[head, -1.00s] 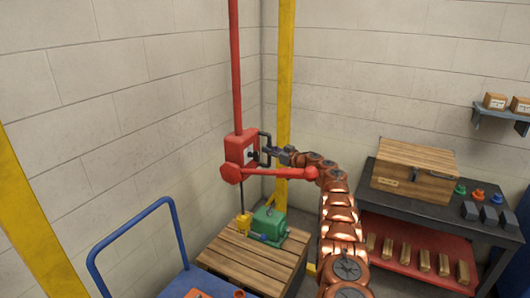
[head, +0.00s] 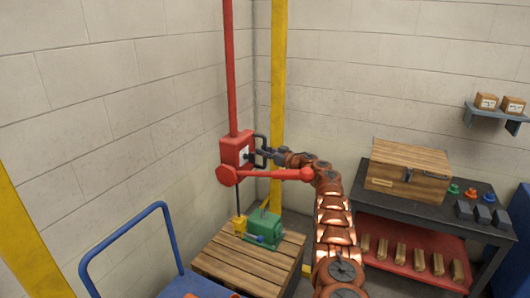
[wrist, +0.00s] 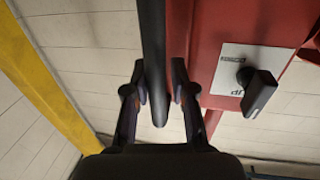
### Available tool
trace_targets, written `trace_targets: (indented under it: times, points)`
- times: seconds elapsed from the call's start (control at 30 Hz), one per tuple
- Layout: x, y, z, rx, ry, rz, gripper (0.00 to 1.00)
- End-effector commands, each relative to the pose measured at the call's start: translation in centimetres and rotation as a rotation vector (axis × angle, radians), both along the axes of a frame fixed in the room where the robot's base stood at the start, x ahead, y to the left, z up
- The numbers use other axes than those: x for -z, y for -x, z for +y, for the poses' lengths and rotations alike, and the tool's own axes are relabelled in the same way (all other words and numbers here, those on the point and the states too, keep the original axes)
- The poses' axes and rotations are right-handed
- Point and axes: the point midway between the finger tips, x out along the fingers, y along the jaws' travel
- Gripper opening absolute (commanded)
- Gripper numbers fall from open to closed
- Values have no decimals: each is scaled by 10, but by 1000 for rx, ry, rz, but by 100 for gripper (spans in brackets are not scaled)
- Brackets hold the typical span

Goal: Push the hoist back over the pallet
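The red hoist (head: 229,146) has a box on an upright mast, a short red arm and a black handle (head: 262,151). A cable runs down from it to a yellow hook block (head: 239,226) beside the green motor (head: 265,230). The motor sits on the wooden pallet (head: 235,270), and the hook block hangs over the pallet's back left part. My gripper (head: 271,154) is at the handle. In the wrist view its fingers (wrist: 157,85) lie close on both sides of the black bar (wrist: 153,40), apparently shut on it. Contact at the pads is hard to see.
A blue cart rail (head: 125,235) stands left of the pallet. A dark workbench (head: 435,212) with a wooden box (head: 408,172) is at right. A yellow post (head: 278,90) stands behind the hoist. A black knob (wrist: 259,90) is on the hoist's white plate.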

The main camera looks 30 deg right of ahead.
Motion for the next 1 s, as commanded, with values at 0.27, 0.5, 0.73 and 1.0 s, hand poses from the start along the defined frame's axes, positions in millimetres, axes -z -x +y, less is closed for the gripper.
trace_targets:
  times: [0.27, 0.5, 0.73, 1.0]
  points:
    - [1, 1, -4, 5, 0, 0, 43]
    - [1, 2, -5, 5, 0, 1, 43]
    - [3, 5, -7, 0, 5, 3, 43]
    - [4, 13, -9, -3, 4, 4, 43]
